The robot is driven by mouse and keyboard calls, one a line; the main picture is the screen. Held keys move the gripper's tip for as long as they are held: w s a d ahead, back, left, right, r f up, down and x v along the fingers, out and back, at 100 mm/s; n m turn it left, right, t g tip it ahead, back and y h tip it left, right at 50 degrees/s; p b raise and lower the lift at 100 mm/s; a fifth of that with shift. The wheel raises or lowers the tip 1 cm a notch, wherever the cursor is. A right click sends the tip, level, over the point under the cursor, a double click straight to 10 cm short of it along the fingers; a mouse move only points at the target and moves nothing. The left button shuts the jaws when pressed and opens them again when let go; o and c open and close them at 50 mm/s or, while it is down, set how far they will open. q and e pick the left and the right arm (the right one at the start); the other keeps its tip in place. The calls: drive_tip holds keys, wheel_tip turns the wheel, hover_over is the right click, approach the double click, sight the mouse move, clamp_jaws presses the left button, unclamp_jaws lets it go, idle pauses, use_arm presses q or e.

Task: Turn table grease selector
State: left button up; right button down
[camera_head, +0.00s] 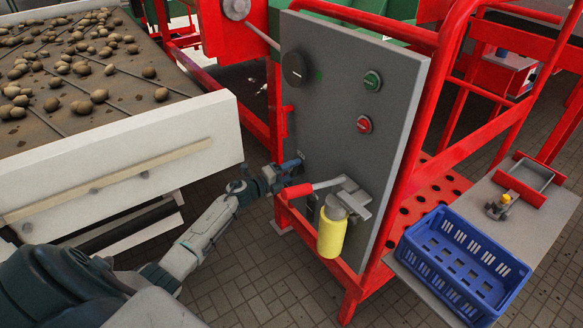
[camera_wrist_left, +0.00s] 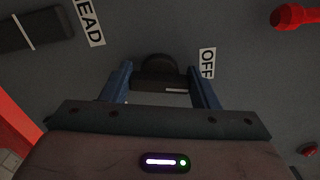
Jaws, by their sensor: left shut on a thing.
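The table grease selector is a black knob (camera_wrist_left: 160,68) on the grey panel, seen in the left wrist view. A white label reading "OFF" (camera_wrist_left: 207,63) is to its right, and a partly cut label ending in "EAD" (camera_wrist_left: 88,22) is at its upper left. My left gripper (camera_wrist_left: 160,78) is shut on the knob, with one blue finger on each side. In the head view my left gripper (camera_head: 289,172) is at the lower left of the grey panel (camera_head: 335,100) and hides the knob. My right gripper is not in view.
A red-handled lever (camera_head: 298,190) and yellow canister (camera_head: 332,232) are close right of my left gripper. Higher on the panel are a black dial (camera_head: 295,68), green button (camera_head: 372,81) and red button (camera_head: 364,124). A blue crate (camera_head: 415,236) stands right; a potato conveyor (camera_head: 225,125) is left.

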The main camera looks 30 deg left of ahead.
use_arm(q)
drive_tip(key=shift+n+p, duration=0.4)
drive_tip(key=shift+n, duration=0.8)
drive_tip(key=shift+f, duration=0.1)
drive_tip(key=o, duration=1)
